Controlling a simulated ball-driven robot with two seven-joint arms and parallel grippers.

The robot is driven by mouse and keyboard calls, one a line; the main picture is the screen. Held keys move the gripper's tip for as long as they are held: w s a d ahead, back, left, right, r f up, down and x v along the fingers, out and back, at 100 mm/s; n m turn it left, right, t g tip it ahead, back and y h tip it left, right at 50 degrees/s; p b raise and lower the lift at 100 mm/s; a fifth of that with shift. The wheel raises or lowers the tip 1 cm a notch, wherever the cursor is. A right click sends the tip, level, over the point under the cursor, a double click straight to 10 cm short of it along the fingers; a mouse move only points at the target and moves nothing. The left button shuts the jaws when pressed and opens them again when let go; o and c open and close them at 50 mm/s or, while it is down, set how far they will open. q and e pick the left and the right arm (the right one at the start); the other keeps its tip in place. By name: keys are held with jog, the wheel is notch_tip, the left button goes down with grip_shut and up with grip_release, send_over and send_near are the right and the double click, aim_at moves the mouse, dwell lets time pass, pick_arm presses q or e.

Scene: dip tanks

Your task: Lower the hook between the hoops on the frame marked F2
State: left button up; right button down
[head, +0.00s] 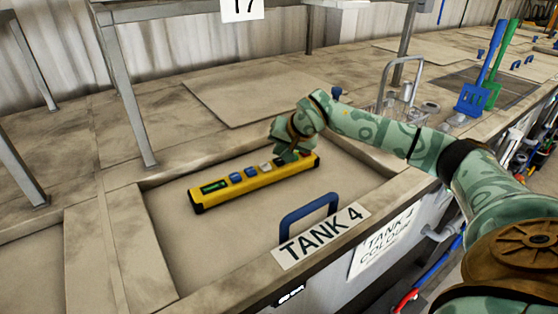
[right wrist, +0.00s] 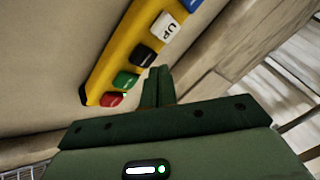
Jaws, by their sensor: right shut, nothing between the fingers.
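A yellow control pendant (head: 228,193) with a small green display and a row of buttons is above or on the beige surface of Tank 4. I cannot tell whether it rests or hangs. The right wrist view shows its red button (right wrist: 112,99), green button (right wrist: 126,80), black button, white UP button (right wrist: 164,27) and part of a blue button. My right gripper (head: 292,156) is at the pendant's right end, fingers shut and empty, tips beside the buttons in the right wrist view (right wrist: 158,72). Contact is unclear. Hook, hoops and marked frame are not seen. My left gripper is not in view.
A blue handle (head: 309,207) stands at the front of Tank 4 behind the TANK 4 label (head: 321,237). Grey metal posts (head: 126,90) rise at the left. A wire rack with containers, and blue and green spatula-like tools (head: 473,98), are at the back right.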

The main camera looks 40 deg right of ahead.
dwell(0.4)
jog(key=shift+f, duration=0.4)
